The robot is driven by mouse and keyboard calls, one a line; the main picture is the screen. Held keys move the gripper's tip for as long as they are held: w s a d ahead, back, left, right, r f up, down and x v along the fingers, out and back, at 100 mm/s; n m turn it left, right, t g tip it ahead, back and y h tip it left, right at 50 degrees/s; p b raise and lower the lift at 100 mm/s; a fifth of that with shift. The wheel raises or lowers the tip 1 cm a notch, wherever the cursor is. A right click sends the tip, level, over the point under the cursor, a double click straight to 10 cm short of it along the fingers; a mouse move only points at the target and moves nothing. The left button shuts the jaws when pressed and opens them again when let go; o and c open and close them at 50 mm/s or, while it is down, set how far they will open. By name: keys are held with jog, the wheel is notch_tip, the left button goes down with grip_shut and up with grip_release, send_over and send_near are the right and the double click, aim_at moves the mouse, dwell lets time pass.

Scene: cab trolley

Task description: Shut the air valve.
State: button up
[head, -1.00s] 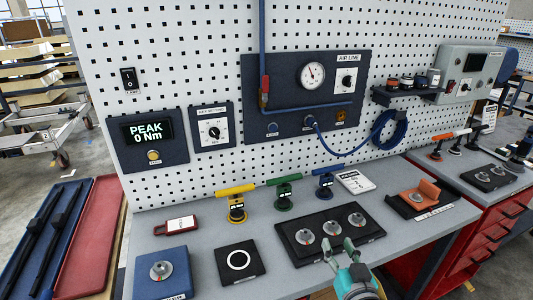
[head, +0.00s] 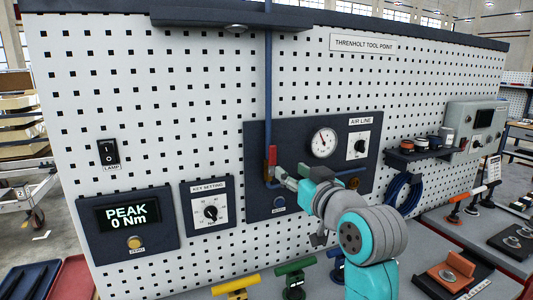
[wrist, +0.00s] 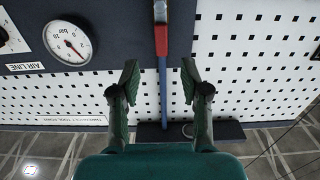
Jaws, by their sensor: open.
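The air valve has a red lever (head: 271,158) on the blue pipe (head: 267,90) of the air line panel (head: 255,135). The lever stands upright, in line with the pipe. In the wrist view, the red lever (wrist: 161,38) is at the top centre, and the pipe (wrist: 162,95) runs down from it between my fingers. My gripper (head: 276,172) is at the valve in the head view, partly covering its lower part. In the wrist view, my gripper (wrist: 160,78) is open and empty, with one finger on each side of the pipe line. I cannot tell whether it touches the lever.
A round pressure gauge (head: 323,142) and a dial (head: 359,146) sit right of the valve. A shelf with small items (head: 415,155) and a coiled blue hose (head: 403,191) are further right. A dark ledge (head: 215,20) crosses the board's top.

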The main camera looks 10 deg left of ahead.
aim_at(274, 158)
jog(key=x, duration=1.1)
jog(key=shift+s+a, duration=0.1)
jog(key=shift+s, duration=0.05)
jog(key=shift+c, duration=0.3)
grip_shut()
